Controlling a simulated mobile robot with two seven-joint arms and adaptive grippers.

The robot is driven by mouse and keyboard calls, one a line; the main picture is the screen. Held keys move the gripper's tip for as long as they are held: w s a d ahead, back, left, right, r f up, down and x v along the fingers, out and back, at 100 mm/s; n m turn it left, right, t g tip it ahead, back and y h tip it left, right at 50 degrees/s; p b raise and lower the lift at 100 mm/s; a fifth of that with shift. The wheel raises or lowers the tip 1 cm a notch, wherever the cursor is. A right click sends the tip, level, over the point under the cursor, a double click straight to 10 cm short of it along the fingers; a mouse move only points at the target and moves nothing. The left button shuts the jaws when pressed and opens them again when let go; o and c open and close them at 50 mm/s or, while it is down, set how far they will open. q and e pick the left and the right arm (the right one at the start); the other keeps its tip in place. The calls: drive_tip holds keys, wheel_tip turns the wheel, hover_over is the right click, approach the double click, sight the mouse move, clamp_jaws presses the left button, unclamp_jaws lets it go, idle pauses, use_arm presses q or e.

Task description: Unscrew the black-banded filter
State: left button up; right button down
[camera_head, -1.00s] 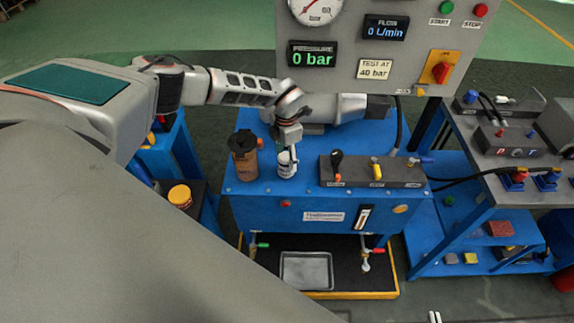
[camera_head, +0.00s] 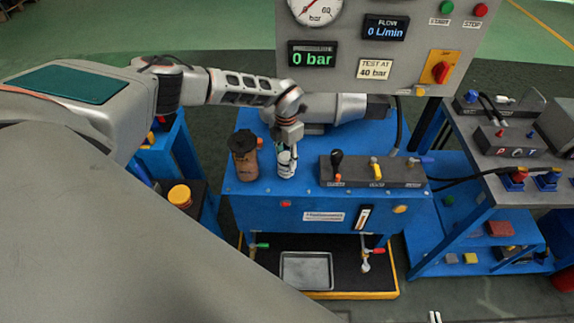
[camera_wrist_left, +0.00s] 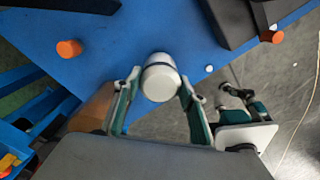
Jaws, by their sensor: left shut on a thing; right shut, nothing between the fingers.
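The filter (camera_head: 286,170) is a white canister with a dark band, upright on the blue bench top in the head view. In the left wrist view its pale round end (camera_wrist_left: 158,84) sits between the fingertips, with a dark band behind it. My left gripper (camera_head: 286,155) comes down from above and is shut on this filter, one finger on each side (camera_wrist_left: 157,77). A brown canister with a black top (camera_head: 243,165) stands just left of it, apart from the gripper. My right gripper (camera_head: 434,317) shows only as small tips at the bottom edge, shut and empty.
The gauge panel (camera_head: 380,45) rises behind and reads 0 bar. A metal tray (camera_head: 306,268) lies below the bench front. An orange-capped jar (camera_head: 180,196) stands at left.

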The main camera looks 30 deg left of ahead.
use_arm(q)
drive_tip(key=n, duration=0.3)
clamp_jaws()
drive_tip(key=n, duration=0.5)
drive_tip(key=shift+n, duration=0.3)
drive_tip(key=n, duration=0.4)
drive_tip(key=shift+n, duration=0.4)
